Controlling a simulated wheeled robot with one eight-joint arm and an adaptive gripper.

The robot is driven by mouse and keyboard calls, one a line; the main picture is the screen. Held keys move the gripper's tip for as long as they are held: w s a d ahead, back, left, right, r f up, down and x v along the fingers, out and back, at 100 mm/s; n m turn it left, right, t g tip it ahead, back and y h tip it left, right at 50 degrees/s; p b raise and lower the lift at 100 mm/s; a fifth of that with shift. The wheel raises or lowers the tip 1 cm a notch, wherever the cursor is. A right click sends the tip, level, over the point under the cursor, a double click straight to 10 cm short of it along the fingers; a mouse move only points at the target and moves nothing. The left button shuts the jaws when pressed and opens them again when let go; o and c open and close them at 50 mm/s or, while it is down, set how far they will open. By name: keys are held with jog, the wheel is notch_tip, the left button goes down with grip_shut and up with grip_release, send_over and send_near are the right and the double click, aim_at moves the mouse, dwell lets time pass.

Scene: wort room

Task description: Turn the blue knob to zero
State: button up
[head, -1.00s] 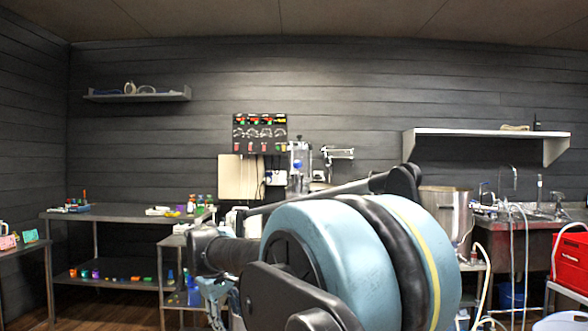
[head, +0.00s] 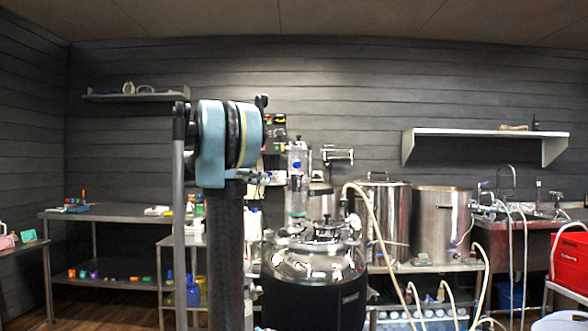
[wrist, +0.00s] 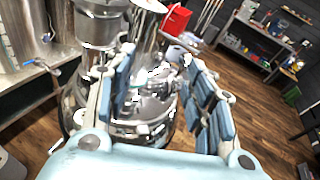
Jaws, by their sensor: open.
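A dark control panel (head: 275,130) with small red and green lights is on the back wall in the head view, partly covered by my arm. Small blue parts show by the valve (wrist: 42,64) of a steel pot in the wrist view, too small to tell. My gripper (wrist: 160,98) is open and empty in the wrist view, its two blue-padded fingers apart. A shiny steel vessel (wrist: 140,128) shows behind and between the fingers; the distance is unclear. I cannot pick out my gripper in the head view.
A steel-topped vessel in a black jacket (head: 315,300) stands in front, with steel pots (head: 440,225) and hoses behind to the right. A workbench (head: 110,215) is at left, a red box (head: 570,262) at far right. The wrist view shows open wooden floor (wrist: 255,125).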

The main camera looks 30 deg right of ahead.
aim_at(296, 164)
jog(key=w+d+r+n+g+h, duration=0.1)
jog(key=w+d+r+n+h, duration=0.1)
jog(key=w+r, duration=0.35)
jog(key=x, duration=1.1)
jog(key=s+x, duration=0.1)
jog(key=x, duration=0.5)
jog(key=shift+a, duration=0.15)
jog(key=c, duration=1.1)
